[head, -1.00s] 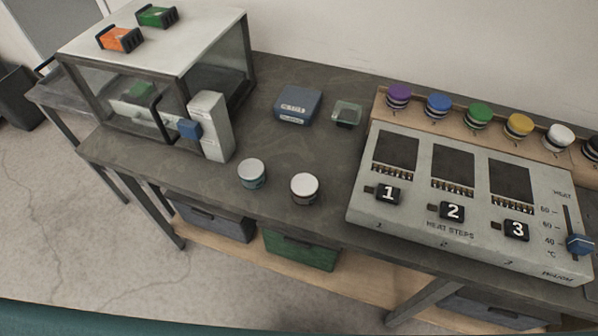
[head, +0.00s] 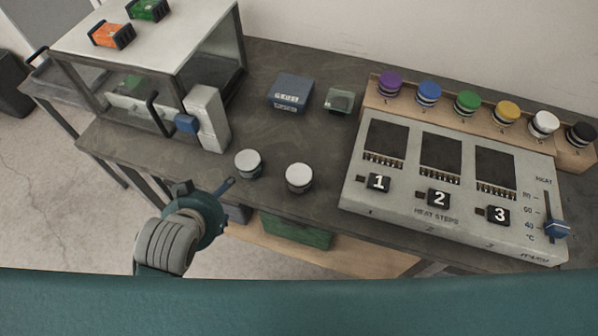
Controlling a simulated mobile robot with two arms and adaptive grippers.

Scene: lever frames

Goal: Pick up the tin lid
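Two small round tins with pale lids stand upright near the bench's front edge. The left tin's lid (head: 247,158) tops a grey-blue body, and the right tin's lid (head: 299,175) tops a darker body. Both lids sit on their tins. My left gripper (head: 228,184) is in front of the bench edge, just left of and nearer than the left tin, apart from both tins. Its wrist partly hides the fingers, so I cannot tell whether it is open or shut. I see nothing held in it. My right gripper is not in view.
A glass-sided cabinet (head: 150,62) with a blue-handled latch stands left. A heating panel (head: 400,200) stands right, before a rack of coloured knobs (head: 467,102). Bench around the tins is clear.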

